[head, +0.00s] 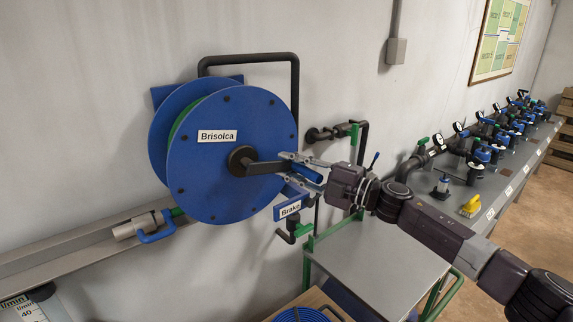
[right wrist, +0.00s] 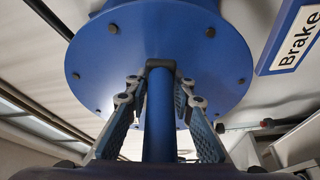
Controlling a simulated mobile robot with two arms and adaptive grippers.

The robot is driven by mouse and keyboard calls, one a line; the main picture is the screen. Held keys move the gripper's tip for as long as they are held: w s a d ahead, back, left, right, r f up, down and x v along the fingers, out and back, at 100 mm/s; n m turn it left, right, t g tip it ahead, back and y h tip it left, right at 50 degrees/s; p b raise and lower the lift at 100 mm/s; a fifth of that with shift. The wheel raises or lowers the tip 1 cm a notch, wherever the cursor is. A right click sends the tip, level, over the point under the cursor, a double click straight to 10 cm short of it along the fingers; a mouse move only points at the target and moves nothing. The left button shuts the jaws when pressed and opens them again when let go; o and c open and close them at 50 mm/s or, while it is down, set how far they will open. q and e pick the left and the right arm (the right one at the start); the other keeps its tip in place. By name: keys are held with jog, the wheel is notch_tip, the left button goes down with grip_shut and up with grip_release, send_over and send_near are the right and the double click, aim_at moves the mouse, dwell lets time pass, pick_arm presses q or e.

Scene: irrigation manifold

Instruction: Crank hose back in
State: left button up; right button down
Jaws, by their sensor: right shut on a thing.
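A blue hose reel (head: 215,185) labelled "Brisolca" hangs on the wall, with a little green hose (head: 181,122) between its discs. A dark crank arm (head: 265,167) runs right from the hub to a blue crank handle (head: 306,173). My right gripper (head: 300,170) is shut on this handle, its fingers on both sides. In the right wrist view the handle (right wrist: 158,115) stands between the fingers (right wrist: 160,105), with the reel disc beyond. A "Brake" plate (head: 290,207) sits below right of the reel. My left gripper is not in view.
A grey nozzle-like piece (head: 136,228) with a blue handle lies by the wall ledge at left. A grey table (head: 375,258) with green legs stands below my right arm. A bench (head: 478,195) with several valves and gauges runs along the right wall.

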jog(key=r, duration=0.1)
jog(key=r+p, duration=0.1)
jog(key=r, duration=0.1)
jog(key=shift+w+d, duration=0.2)
jog(key=shift+r, duration=0.1)
jog(key=shift+s+a, duration=0.1)
dwell(0.4)
jog(key=c, duration=1.8)
grip_release()
jog(key=shift+o, duration=0.2)
jog(key=shift+a, duration=0.15)
jog(key=shift+s+f, duration=0.1)
jog(key=shift+f, duration=0.1)
jog(key=v, duration=1.2)
